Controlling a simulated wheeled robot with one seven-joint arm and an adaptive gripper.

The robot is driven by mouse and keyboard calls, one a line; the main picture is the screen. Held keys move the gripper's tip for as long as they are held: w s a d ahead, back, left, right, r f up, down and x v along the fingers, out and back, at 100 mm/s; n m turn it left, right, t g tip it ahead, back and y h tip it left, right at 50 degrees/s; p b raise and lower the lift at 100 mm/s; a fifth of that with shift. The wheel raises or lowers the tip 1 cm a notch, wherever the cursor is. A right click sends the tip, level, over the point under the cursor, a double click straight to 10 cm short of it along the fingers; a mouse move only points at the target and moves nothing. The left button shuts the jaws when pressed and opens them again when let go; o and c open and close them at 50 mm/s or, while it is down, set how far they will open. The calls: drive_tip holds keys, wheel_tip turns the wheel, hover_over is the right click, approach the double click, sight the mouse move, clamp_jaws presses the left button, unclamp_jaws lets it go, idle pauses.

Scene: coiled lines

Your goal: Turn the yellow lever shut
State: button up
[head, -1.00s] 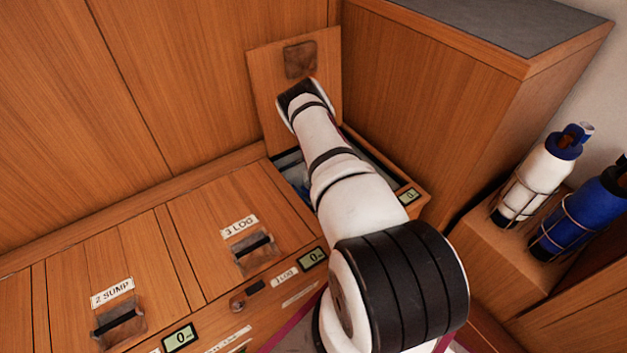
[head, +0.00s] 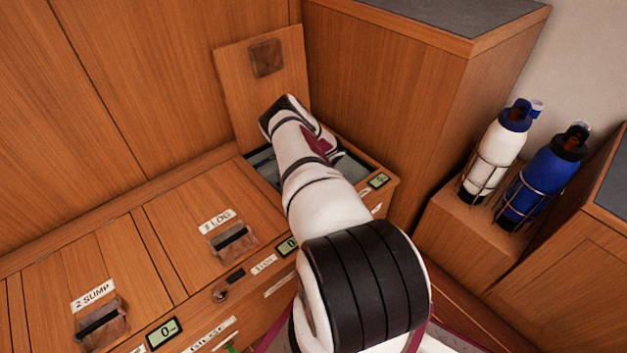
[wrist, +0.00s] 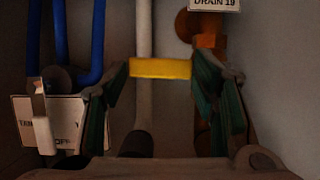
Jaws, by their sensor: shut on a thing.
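The yellow lever (wrist: 160,68) lies level across the middle of the wrist view, in front of a pale vertical pipe. My gripper (wrist: 158,78) is shut on it, with a green-padded finger at each end of the yellow part. An orange-brown fitting (wrist: 207,42) stands behind the right finger, under a label reading DRAIN 19 (wrist: 214,4). In the head view my arm reaches into an open floor locker (head: 352,168), and it hides the gripper and the lever there.
Left in the wrist view are blue pipes (wrist: 97,40), a pale handle (wrist: 42,125) and a partly hidden plate marked OFF (wrist: 67,140). The raised hatch lid (head: 232,75) leans behind my arm. A wooden cabinet (head: 385,110) stands close right. Bottles (head: 497,150) sit farther right.

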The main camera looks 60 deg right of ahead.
drive_tip(key=shift+s+a+f, duration=0.15)
drive_tip(key=shift+s+f, duration=0.1)
drive_tip(key=shift+s, duration=0.1)
drive_tip(key=o, duration=1.7)
drive_tip(key=shift+w, duration=0.1)
drive_tip(key=shift+r, duration=0.1)
drive_tip(key=v, duration=1.2)
